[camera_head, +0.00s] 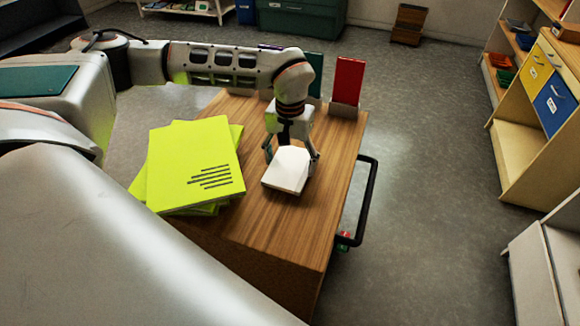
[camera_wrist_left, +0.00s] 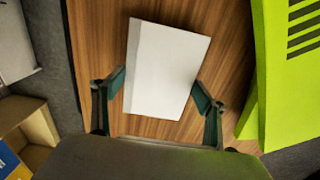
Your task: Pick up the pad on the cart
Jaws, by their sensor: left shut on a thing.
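The white pad (camera_head: 286,172) is a small block at the middle of the wooden cart top (camera_head: 285,222). It also shows in the left wrist view (camera_wrist_left: 166,62), between the two dark green fingers. My left gripper (camera_head: 292,155) reaches down from above and is shut on the pad, with one finger on each side. I cannot tell whether the pad rests on the wood or is slightly raised. My right gripper is not in view.
A stack of lime-green booklets (camera_head: 192,160) lies left of the pad. A red upright book (camera_head: 347,80) and a dark green one (camera_head: 314,72) stand at the cart's far edge. A black handle (camera_head: 367,200) is on the cart's right side. Shelves (camera_head: 530,120) stand further right.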

